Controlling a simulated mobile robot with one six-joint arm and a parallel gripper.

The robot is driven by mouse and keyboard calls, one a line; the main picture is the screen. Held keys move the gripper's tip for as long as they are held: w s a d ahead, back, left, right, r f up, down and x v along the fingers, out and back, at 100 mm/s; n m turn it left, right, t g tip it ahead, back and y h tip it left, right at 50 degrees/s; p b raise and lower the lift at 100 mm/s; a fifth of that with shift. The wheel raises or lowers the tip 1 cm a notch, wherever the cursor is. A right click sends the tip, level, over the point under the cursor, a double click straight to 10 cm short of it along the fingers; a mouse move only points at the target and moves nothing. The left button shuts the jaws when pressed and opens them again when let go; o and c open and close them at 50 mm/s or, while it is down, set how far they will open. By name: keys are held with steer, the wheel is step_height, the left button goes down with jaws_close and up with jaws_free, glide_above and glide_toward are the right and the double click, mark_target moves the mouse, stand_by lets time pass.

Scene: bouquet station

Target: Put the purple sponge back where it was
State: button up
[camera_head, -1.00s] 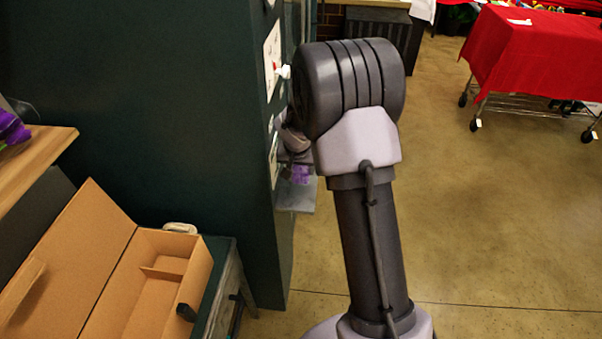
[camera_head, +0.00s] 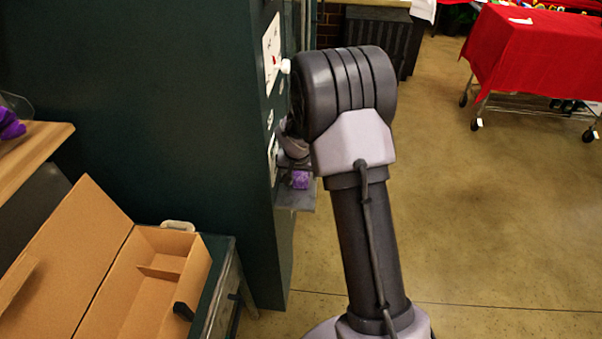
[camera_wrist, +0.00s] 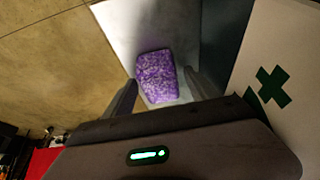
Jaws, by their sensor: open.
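The purple sponge (camera_head: 300,179) rests on a small grey shelf (camera_head: 297,199) that sticks out from the side of the dark green cabinet. In the wrist view the speckled purple sponge (camera_wrist: 157,76) lies on the pale shelf surface (camera_wrist: 125,25). My gripper (camera_wrist: 160,92) is open, with one finger on each side of the sponge's near end. I cannot tell whether the fingers touch it. In the head view my arm hides most of the gripper.
The dark green cabinet (camera_head: 150,120) stands beside my arm. An open cardboard box (camera_head: 150,285) sits at the lower left. A wooden surface (camera_head: 35,150) is at the left edge. A red-draped cart (camera_head: 535,60) stands far right, with clear floor (camera_head: 480,220) before it.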

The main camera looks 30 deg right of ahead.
steer(key=p+v, duration=0.3)
steer(key=v, duration=0.9)
steer(key=shift+r, duration=0.2)
